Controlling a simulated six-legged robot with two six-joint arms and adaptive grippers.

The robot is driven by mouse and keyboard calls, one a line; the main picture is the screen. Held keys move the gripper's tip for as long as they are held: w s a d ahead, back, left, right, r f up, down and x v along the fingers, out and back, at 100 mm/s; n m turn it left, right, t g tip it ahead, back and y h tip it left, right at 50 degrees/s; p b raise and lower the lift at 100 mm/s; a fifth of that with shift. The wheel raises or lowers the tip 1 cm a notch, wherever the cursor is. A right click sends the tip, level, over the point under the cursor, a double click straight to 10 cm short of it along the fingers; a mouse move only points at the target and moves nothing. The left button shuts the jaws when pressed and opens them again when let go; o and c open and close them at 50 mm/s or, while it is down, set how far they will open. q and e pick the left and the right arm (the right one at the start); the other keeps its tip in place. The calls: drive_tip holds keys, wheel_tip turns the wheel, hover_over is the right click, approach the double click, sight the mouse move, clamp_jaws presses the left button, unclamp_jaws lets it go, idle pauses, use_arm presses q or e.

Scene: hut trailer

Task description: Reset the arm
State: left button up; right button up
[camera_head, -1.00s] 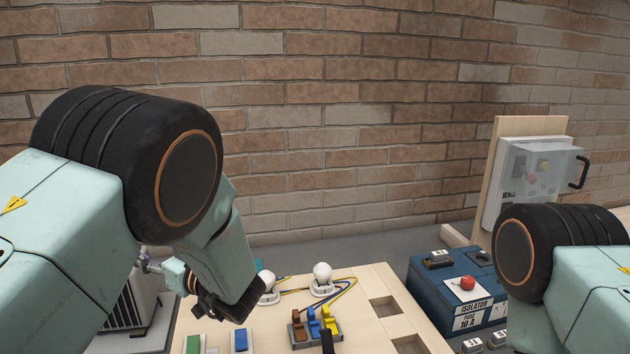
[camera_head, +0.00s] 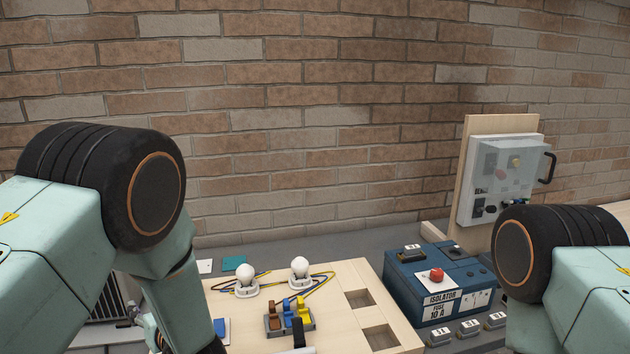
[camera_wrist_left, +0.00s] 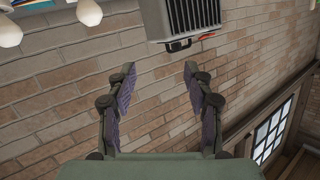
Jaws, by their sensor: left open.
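My left arm comes in from the left in the head view and bends down towards the bottom edge. Its gripper is out of clear sight there. In the left wrist view my left gripper (camera_wrist_left: 158,85) is open, with nothing between its two fingers. The brick wall (camera_wrist_left: 60,95) shows behind the fingers. Part of my right arm shows at the right edge of the head view, but its gripper is outside the picture.
A wooden board (camera_head: 335,280) carries two white bulbs (camera_head: 299,268) and coloured lever connectors (camera_head: 290,318). A blue isolator box (camera_head: 440,285) stands right of it, before a clear-covered switch box (camera_head: 505,170). A grey finned unit (camera_wrist_left: 182,18) tops the wrist view.

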use_arm(q)
drive_tip(key=s+f+h, duration=0.1)
drive_tip(key=f, duration=0.2)
drive_tip(key=s+f+m+h, duration=0.1)
drive_tip(key=f, duration=0.1)
drive_tip(key=s+a+f+m+g, duration=0.1)
drive_tip(key=s+f, duration=0.1)
drive_tip(key=f, duration=0.1)
drive_tip(key=shift+f+h, duration=0.3)
drive_tip(key=shift+h, duration=0.1)
drive_tip(key=s+d+f+m+g+h, duration=0.1)
drive_tip(key=s+d+f+g+h, duration=0.25)
drive_tip(key=s, duration=0.85)
drive_tip(key=s+d+f+m+g+h, duration=0.25)
drive_tip(key=s+f, duration=0.25)
drive_tip(key=s, duration=0.7)
drive_tip(key=s+d+f+m+g+h, duration=0.1)
drive_tip(key=s+d+f+g+h, duration=0.2)
drive_tip(key=s, duration=0.8)
wheel_tip(320, 180, down, 20)
drive_tip(key=y+b, duration=0.1)
drive_tip(key=b, duration=1.8)
drive_tip(key=shift+d+f+g+b, duration=0.15)
drive_tip(key=shift+d+g+b, duration=0.15)
drive_tip(key=shift+g, duration=0.1)
use_arm(e)
wheel_tip(320, 180, down, 20)
drive_tip(key=shift+w+a+r, duration=0.25)
drive_tip(key=shift+w+a, duration=0.05)
drive_tip(key=shift+a, duration=0.05)
